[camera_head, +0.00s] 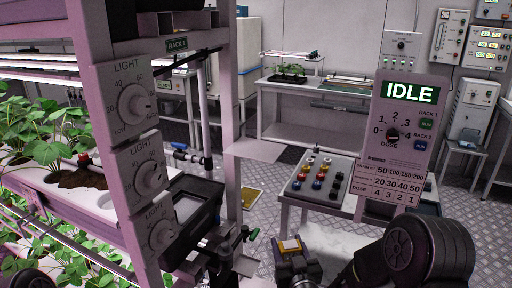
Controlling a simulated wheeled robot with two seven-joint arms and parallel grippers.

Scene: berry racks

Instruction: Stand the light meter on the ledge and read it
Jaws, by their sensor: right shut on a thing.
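My right gripper (296,262) is at the bottom centre, on the dark arm that comes in from the lower right. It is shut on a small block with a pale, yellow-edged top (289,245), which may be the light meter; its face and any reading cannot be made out. The block is apart from the rack post, to its right. A pale rack edge (118,226) runs beside the plants at the left and may be the ledge; I cannot tell for sure.
Three LIGHT dials (137,104) are on the near rack post. A black-framed box (190,207) stands behind it. A button table (317,183) stands at centre. The dose panel (405,140) reads IDLE. Grated floor (262,207) shows between rack and table.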

